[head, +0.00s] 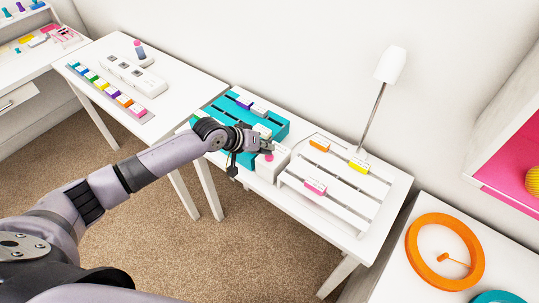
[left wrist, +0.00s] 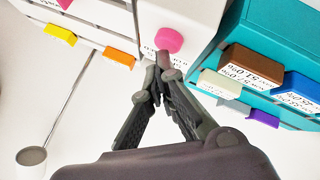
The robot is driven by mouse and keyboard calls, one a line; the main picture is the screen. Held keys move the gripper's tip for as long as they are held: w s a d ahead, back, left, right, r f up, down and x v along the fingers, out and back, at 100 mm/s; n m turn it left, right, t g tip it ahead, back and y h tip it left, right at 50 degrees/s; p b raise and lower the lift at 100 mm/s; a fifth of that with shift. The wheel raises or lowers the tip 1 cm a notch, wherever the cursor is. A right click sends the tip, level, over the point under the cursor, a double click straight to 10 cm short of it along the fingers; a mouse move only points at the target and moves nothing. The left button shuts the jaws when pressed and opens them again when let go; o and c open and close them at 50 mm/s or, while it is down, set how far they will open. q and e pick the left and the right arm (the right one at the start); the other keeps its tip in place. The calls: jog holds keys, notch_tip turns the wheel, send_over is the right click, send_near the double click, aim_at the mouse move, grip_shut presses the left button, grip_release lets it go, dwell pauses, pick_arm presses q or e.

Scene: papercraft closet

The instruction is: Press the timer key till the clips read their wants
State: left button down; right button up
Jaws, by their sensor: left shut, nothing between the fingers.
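The timer is a white box (head: 272,170) with a round pink key (left wrist: 168,40), standing between two slotted racks. My left gripper (left wrist: 165,72) is shut and empty, its tips right at the key; I cannot tell whether they touch it. In the head view the left gripper (head: 265,148) reaches over the box. The white rack (head: 340,206) holds an orange clip (head: 319,145), a yellow clip (head: 358,166) and a pink clip (head: 315,187). The teal rack (left wrist: 232,40) holds a brown clip (left wrist: 252,62), a blue clip (left wrist: 299,88), a cream clip (left wrist: 220,84) and others. Their printed labels are hard to read.
A white lamp (head: 391,64) stands behind the white rack. A left table carries a white block (head: 133,75) and a row of coloured pieces (head: 110,92). An orange ring (head: 444,215) lies at right. Carpet shows between the tables.

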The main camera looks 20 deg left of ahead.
pick_arm(q)
jog(key=shift+f, duration=0.1)
dwell(0.5)
jog(key=shift+f, duration=0.35)
jog(key=shift+r+p, duration=0.4)
jog(key=shift+p, duration=0.15)
notch_tip(320, 180, up, 6)
jog(key=p, duration=0.6)
jog(key=shift+r, duration=0.1)
